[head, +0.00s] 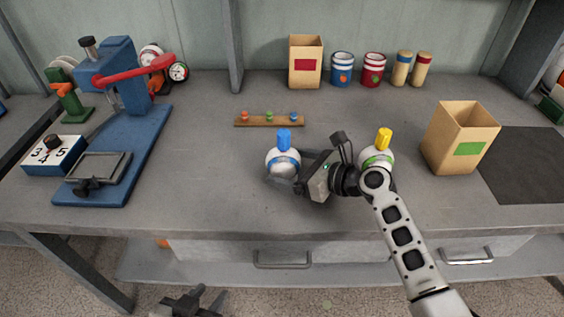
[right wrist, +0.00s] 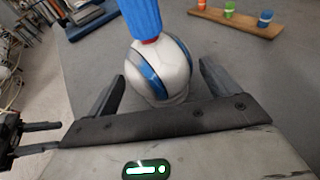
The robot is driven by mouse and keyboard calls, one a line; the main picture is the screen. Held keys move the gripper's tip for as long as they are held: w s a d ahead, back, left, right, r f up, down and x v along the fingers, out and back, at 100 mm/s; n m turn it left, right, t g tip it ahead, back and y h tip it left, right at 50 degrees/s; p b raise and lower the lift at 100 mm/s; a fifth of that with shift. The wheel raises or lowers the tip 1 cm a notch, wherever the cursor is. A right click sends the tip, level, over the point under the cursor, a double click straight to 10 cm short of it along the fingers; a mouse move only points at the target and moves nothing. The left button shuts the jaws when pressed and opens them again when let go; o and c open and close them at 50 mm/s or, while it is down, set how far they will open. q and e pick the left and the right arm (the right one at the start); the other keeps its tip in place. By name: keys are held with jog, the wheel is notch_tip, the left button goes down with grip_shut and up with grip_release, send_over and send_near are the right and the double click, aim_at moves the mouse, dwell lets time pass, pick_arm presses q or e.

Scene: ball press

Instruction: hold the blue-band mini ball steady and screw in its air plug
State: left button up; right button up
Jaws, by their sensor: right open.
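The blue-band mini ball (head: 283,163) is white with a blue band and sits on the bench. Its blue ribbed air plug (head: 284,138) stands upright on top. In the right wrist view, a red section shows between the plug (right wrist: 141,18) and the ball (right wrist: 160,72). My right gripper (right wrist: 162,80) is open, with one finger on each side of the ball; I cannot tell whether they touch it. My left gripper (head: 198,300) is low at the bottom edge in the head view, in front of the bench, apparently open and empty.
A green-band ball (head: 377,157) with a yellow plug stands right, partly behind my right arm. A wooden rack (head: 268,121) with small colored plugs lies behind. A blue press (head: 125,140) is left; a green-label box (head: 460,135) is right. The bench front left of the ball is clear.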

jog(key=shift+x, duration=0.75)
jog(key=c, duration=0.6)
jog(key=o, duration=0.9)
jog(key=shift+c, duration=0.2)
jog(key=c, duration=0.9)
